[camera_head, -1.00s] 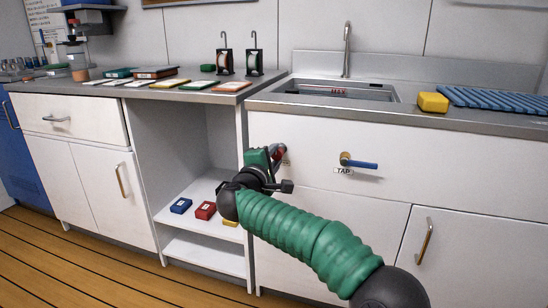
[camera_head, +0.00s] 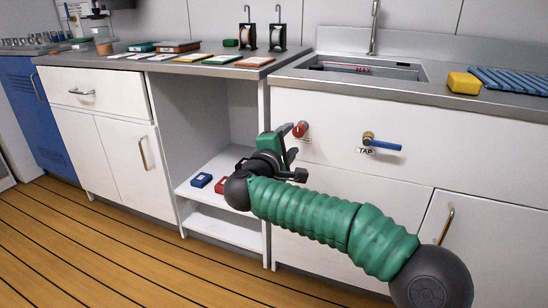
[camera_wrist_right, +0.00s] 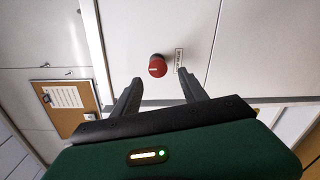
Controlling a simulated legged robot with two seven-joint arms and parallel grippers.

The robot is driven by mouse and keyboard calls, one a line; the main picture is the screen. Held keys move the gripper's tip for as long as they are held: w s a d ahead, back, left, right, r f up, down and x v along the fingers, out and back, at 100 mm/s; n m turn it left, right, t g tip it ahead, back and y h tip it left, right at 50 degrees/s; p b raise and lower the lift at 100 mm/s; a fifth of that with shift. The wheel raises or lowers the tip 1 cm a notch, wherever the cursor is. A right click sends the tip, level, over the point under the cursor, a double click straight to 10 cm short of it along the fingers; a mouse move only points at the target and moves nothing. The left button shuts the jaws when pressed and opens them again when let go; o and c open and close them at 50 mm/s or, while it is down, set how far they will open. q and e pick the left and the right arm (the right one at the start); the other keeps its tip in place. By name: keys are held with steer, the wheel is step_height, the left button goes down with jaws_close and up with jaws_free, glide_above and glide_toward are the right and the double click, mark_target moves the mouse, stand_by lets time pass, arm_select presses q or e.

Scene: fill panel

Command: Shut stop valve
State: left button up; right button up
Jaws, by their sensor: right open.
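A round red knob (camera_head: 300,129) is on the white front panel under the sink, and it also shows in the right wrist view (camera_wrist_right: 157,66) beside a small white label (camera_wrist_right: 179,61) too small to read. My right gripper (camera_head: 288,142) is open, just left of the knob in the head view. In the wrist view its open fingers (camera_wrist_right: 158,77) lie on either side of the line to the knob, with nothing between them; the knob sits just beyond the tips. My left gripper is out of view.
The counter edge (camera_head: 330,88) and sink (camera_head: 365,70) are above the panel. An open shelf (camera_head: 225,165) with blue (camera_head: 202,180) and red (camera_head: 221,185) boxes is left of my gripper. A yellow block (camera_head: 464,83) stands on the counter.

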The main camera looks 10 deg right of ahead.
steer(key=v, duration=1.1)
steer(key=shift+s+a, duration=0.2)
steer(key=shift+s, duration=0.15)
steer(key=shift+a+p, duration=0.1)
steer(key=shift+p, duration=0.2)
